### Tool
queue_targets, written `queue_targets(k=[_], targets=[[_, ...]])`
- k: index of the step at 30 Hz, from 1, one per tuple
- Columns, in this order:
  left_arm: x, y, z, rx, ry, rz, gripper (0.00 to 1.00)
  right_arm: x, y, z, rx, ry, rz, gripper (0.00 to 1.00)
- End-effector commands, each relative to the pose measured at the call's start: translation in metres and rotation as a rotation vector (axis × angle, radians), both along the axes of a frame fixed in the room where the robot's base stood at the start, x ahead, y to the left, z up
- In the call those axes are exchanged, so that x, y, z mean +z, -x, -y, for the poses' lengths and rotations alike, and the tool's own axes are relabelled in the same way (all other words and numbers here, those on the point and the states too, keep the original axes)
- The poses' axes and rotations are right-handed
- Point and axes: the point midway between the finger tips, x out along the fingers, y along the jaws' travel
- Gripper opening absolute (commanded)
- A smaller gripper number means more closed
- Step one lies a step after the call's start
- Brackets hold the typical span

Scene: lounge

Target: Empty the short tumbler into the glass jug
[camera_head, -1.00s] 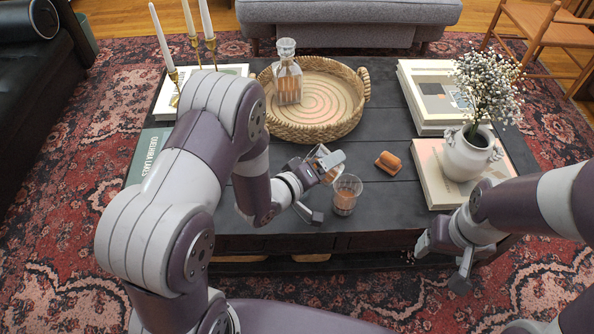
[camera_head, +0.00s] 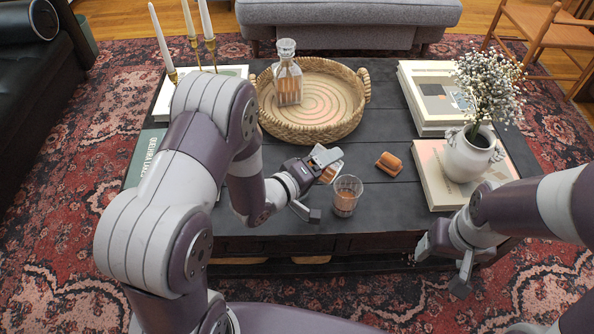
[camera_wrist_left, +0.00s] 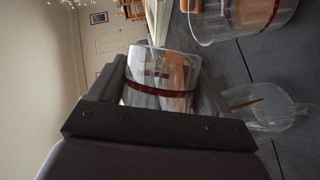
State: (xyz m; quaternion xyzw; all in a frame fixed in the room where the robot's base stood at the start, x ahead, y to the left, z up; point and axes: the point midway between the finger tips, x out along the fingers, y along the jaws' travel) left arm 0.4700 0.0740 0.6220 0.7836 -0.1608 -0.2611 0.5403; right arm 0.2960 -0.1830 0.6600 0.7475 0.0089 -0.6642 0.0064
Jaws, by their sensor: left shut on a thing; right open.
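My left gripper (camera_head: 319,184) is shut on a small clear tumbler (camera_head: 331,170), which is tilted above the table. In the left wrist view the tumbler (camera_wrist_left: 160,75) sits between the fingers, with a dark red band across it. A clear glass vessel (camera_head: 346,196) with amber showing in it stands upright on the table, just right of and below the held tumbler. I take it for the jug; no handle or spout can be made out. Whether the rims touch and whether anything flows cannot be told. My right gripper (camera_head: 444,265) is open and empty off the table's front right edge.
A woven tray (camera_head: 312,132) holds a stoppered decanter (camera_head: 288,80). A small orange-brown object (camera_head: 388,163) lies right of the glass vessel. Books (camera_head: 430,178) carry a white flower vase (camera_head: 468,155) at right. Candlesticks (camera_head: 193,52) stand at back left. Bare dark tabletop (camera_head: 390,205) lies between.

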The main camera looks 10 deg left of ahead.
Motion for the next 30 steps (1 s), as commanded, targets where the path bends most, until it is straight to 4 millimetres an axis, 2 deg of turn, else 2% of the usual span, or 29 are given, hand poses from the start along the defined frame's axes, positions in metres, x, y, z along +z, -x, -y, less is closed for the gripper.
queue_targets(k=[30], targets=[[0.0068, -0.0021, -0.0077, 0.001, 0.121, -0.028, 0.38, 0.0040, 0.0000, 0.0000, 0.000, 0.000, 0.000, 0.73]])
